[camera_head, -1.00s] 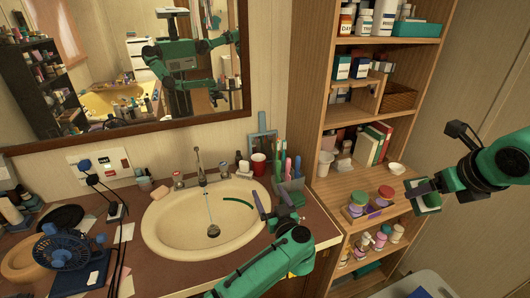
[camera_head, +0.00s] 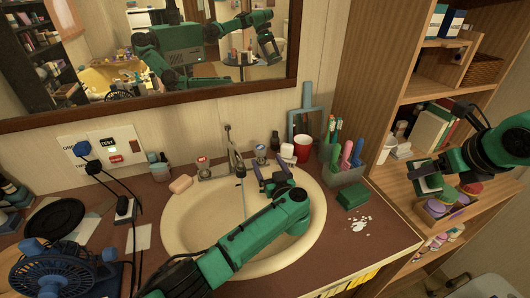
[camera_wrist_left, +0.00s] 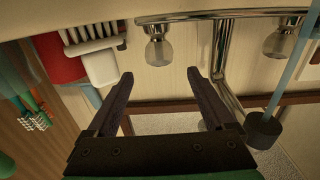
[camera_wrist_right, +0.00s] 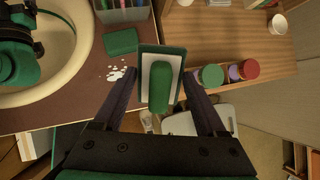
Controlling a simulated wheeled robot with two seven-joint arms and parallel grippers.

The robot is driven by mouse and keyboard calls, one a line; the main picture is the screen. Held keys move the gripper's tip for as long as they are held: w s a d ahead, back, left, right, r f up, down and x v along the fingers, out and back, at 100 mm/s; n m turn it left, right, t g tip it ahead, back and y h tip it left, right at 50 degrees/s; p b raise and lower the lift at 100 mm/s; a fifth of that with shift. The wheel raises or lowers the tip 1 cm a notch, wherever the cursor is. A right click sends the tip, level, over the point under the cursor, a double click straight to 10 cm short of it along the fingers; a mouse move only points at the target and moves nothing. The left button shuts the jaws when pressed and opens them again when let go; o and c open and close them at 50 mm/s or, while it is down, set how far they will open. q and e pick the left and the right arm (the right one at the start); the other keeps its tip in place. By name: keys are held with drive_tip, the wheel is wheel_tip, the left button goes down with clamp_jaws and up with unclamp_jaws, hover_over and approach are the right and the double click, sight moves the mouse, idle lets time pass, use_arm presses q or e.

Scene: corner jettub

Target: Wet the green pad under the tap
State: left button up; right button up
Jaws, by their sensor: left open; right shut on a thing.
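A flat green pad (camera_head: 352,195) lies on the counter right of the basin, and also shows in the right wrist view (camera_wrist_right: 120,42). The tap (camera_head: 236,158) stands behind the basin (camera_head: 185,220); a thin pale-blue stream (camera_wrist_left: 292,65) runs from its dark outlet. My left gripper (camera_head: 270,172) is open and empty, right of the tap. Its fingertips (camera_wrist_left: 160,76) point towards the clear right-hand tap knob (camera_wrist_left: 160,50), apart from it. My right gripper (camera_head: 428,176) is shut on a white-faced block with a green rim and rounded green handle (camera_wrist_right: 159,88), held at the shelf's front.
A white spill (camera_head: 360,225) lies by the pad. A brush holder (camera_head: 345,174), red cup (camera_head: 303,147) and soap (camera_head: 181,184) stand around the basin. The shelf unit (camera_head: 395,185) is on the right, with lidded jars. A blue fan (camera_head: 65,270) and cables occupy the left counter.

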sight(262, 153)
use_arm(q)
drive_tip(key=b+x, duration=0.4)
drive_tip(key=f+b+x, duration=0.1)
drive_tip(key=b+x, duration=0.1)
drive_tip(key=x, duration=0.1)
drive_tip(key=shift+w+f, duration=0.1)
drive_tip(key=shift+f, duration=0.05)
drive_tip(key=shift+w+a+r+b, duration=0.15)
drive_tip(key=shift+w+r+b, duration=0.25)
drive_tip(key=shift+b, duration=0.25)
drive_tip(key=shift+w+r, duration=0.1)
drive_tip(key=shift+r, duration=0.05)
use_arm(e)
wheel_tip(262, 153, down, 8)
